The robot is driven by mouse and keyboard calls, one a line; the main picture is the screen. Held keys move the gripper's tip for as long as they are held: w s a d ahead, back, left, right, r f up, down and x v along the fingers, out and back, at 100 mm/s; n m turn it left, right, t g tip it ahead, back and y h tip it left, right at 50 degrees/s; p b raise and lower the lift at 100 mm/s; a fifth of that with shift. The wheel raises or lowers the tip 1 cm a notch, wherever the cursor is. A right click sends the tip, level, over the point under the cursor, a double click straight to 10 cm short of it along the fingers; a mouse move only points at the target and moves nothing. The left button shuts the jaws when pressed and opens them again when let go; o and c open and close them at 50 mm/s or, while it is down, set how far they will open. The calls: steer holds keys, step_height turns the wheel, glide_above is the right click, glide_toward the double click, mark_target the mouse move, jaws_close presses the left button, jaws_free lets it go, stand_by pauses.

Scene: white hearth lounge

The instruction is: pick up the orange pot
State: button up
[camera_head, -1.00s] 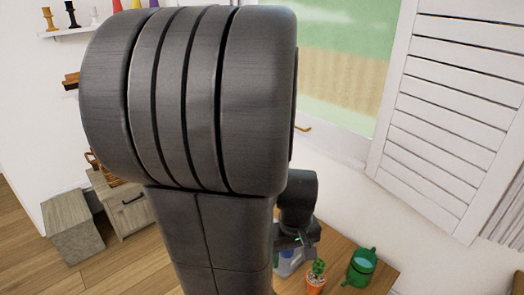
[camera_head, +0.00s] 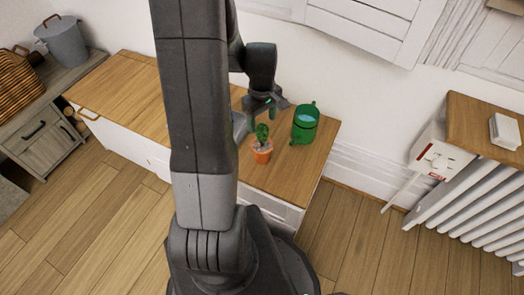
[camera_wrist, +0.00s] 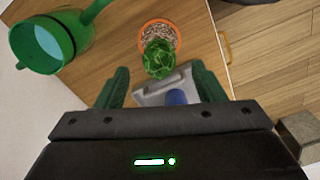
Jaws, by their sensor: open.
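The orange pot (camera_head: 262,156) stands upright on the wooden top of a cabinet, with a green cactus (camera_head: 262,133) in it. In the wrist view, the orange pot (camera_wrist: 176,40) is at top centre, with gravel inside and the cactus (camera_wrist: 158,58) leaning toward the jaws in the picture. My gripper (camera_head: 264,112) is above the cabinet top, close to the cactus and apart from the pot. In the wrist view, my gripper (camera_wrist: 161,74) has its two green fingers spread with nothing held between them.
A green watering can (camera_head: 305,124) stands right of the pot; it also shows in the wrist view (camera_wrist: 82,32). A grey container with a blue part (camera_wrist: 150,96) is under the jaws, close to the pot. The wooden top (camera_head: 125,88) is clear at left. A radiator (camera_head: 470,210) stands at right.

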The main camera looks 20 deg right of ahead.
mark_target(262, 132)
step_height(262, 132, down, 7)
steer(key=shift+w+r+b, duration=0.1)
steer(key=shift+w+b, duration=0.05)
steer(key=shift+b, duration=0.75)
jaws_close()
